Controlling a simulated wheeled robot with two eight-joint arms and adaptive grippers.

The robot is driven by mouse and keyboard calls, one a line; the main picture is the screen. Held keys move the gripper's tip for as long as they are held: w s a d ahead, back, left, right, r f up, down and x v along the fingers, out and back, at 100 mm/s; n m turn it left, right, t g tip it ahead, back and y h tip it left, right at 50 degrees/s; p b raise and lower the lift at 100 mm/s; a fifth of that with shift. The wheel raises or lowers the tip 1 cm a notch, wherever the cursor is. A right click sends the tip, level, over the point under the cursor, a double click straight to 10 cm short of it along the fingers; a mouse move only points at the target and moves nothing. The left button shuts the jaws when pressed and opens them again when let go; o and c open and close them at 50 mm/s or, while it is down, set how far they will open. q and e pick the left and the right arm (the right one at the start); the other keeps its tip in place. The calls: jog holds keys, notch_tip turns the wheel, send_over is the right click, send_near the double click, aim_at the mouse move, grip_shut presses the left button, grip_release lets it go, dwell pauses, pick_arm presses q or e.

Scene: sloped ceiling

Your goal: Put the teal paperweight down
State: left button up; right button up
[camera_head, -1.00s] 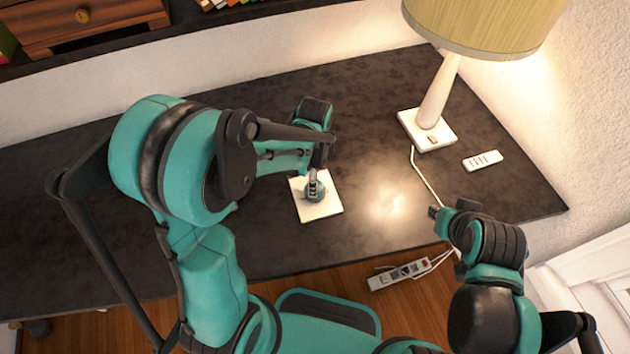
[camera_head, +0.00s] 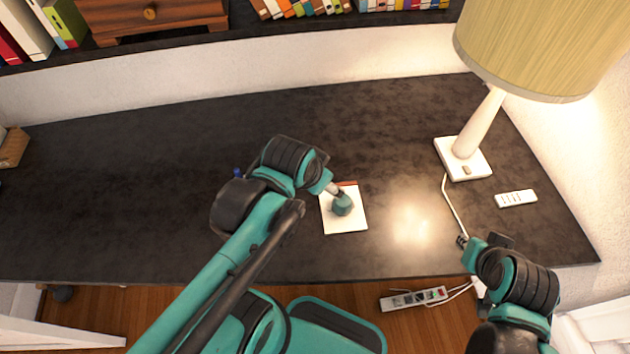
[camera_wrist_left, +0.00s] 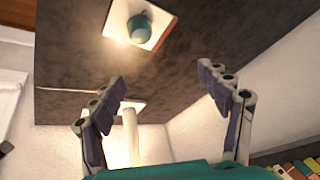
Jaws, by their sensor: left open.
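The teal paperweight (camera_head: 342,206) rests on a white pad (camera_head: 347,224) with a reddish edge on the dark desk. In the left wrist view the paperweight (camera_wrist_left: 140,28) stands on the pad, beyond and apart from the fingers. My left gripper (camera_head: 335,188) is just up and left of the paperweight in the head view, with its fingers partly hidden. In the left wrist view its two fingers (camera_wrist_left: 168,92) are spread wide with nothing between them. My right gripper (camera_head: 462,241) is above the desk's front right area; its jaws are too small to read.
A lamp (camera_head: 478,125) stands at the back right, with a white remote (camera_head: 516,198) beside it. A power strip (camera_head: 413,298) lies below the desk's front edge. Books (camera_head: 300,8) and a wooden drawer box (camera_head: 150,18) line the back shelf. The desk's left side is mostly clear.

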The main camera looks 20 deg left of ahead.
pick_arm(q)
jog(key=n, duration=0.1)
jog(key=s+n+t, duration=0.1)
jog(key=n, duration=0.1)
jog(key=shift+s+a+r, duration=0.25)
jog(key=shift+s+a, duration=0.1)
jog(key=shift+s, duration=0.05)
jog(key=shift+f, duration=0.1)
notch_tip(320, 180, down, 4)
jog(key=b, duration=0.3)
jog(key=shift+r+b, duration=0.2)
jog(key=shift+b, duration=0.2)
